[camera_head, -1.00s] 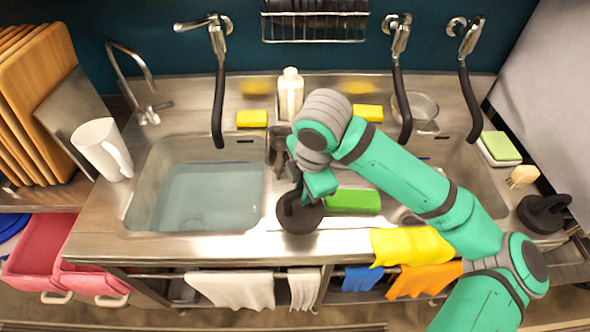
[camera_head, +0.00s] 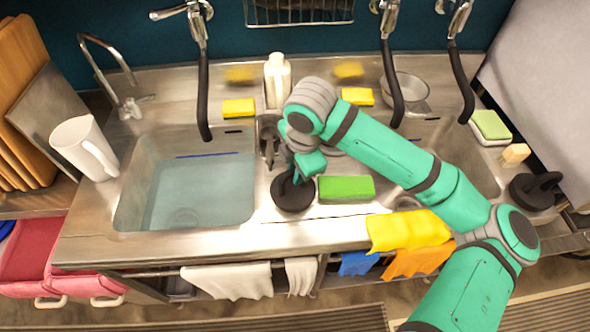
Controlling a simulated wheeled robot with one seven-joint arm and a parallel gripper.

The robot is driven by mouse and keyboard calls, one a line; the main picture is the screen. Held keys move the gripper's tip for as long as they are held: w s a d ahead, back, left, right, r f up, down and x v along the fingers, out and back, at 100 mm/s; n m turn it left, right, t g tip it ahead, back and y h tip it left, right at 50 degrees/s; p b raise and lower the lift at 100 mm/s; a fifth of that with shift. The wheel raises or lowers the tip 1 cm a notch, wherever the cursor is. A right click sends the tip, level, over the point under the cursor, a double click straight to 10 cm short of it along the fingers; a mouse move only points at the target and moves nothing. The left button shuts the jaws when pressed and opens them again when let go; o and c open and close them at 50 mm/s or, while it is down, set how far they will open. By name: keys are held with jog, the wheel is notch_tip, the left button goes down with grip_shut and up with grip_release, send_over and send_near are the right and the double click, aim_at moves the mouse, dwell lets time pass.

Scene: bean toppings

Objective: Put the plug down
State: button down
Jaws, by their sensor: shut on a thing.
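The plug (camera_head: 292,196) is a round black disc with an upright black loop handle. It is on the steel strip between the two basins, just right of the water-filled left basin (camera_head: 130,190). My gripper (camera_head: 296,176) is above it and shut on its handle. The fingertips are small and partly hidden by my green wrist. The plug looks level, at or very near the steel surface; I cannot tell whether it touches. A second black plug (camera_head: 535,190) stands at the right end of the counter.
A green sponge (camera_head: 346,188) lies just right of the held plug. A white bottle (camera_head: 277,80) and yellow sponges (camera_head: 239,108) are behind. A white mug (camera_head: 84,147) stands left. Yellow (camera_head: 408,231) and white cloths (camera_head: 228,280) hang at the front. My arm covers part of the right basin.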

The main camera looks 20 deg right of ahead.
jog(key=shift+f, duration=0.1)
jog(key=c, duration=1.7)
grip_release()
jog(key=shift+o, duration=0.2)
